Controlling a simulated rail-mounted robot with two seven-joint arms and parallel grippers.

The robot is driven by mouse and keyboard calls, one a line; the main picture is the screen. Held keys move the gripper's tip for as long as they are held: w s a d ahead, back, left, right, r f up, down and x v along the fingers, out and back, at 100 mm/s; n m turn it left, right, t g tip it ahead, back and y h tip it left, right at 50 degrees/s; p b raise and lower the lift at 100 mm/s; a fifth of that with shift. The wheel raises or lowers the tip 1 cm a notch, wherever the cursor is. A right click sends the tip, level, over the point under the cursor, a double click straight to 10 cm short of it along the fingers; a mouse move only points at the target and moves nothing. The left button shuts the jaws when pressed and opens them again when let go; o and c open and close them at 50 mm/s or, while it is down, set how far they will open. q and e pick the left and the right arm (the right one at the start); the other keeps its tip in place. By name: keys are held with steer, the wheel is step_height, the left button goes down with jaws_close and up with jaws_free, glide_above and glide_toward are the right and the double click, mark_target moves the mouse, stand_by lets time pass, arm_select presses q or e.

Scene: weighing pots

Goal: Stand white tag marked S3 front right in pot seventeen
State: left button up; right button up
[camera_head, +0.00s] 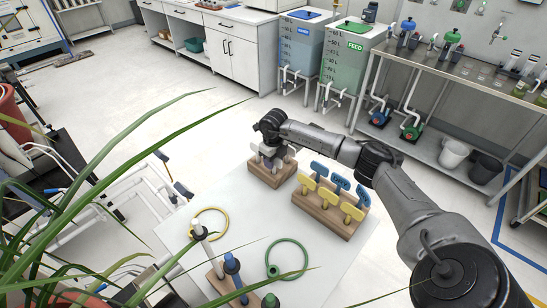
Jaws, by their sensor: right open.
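My right gripper (271,157) is open and points down at a small wooden block (270,180) at the far edge of the white table. Pale tags stand in this block, partly hidden by the gripper; I cannot read S3 on any of them. I cannot tell whether the fingers touch a tag. A plant with long green leaves (60,215) fills the lower left. Part of a reddish pot rim (70,298) shows under it, with no number readable. My left gripper is not in view.
A longer wooden block (325,216) holds yellow and blue tags right of the gripper. A yellow ring (226,229), a green ring (305,262) and a rack of upright tools (232,268) are on the white table (190,205). Long leaves hang over its left side.

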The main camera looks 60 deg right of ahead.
steer(key=c, duration=0.7)
jaws_close()
steer(key=shift+o, duration=0.3)
jaws_free()
jaws_close()
steer(key=shift+r, duration=0.1)
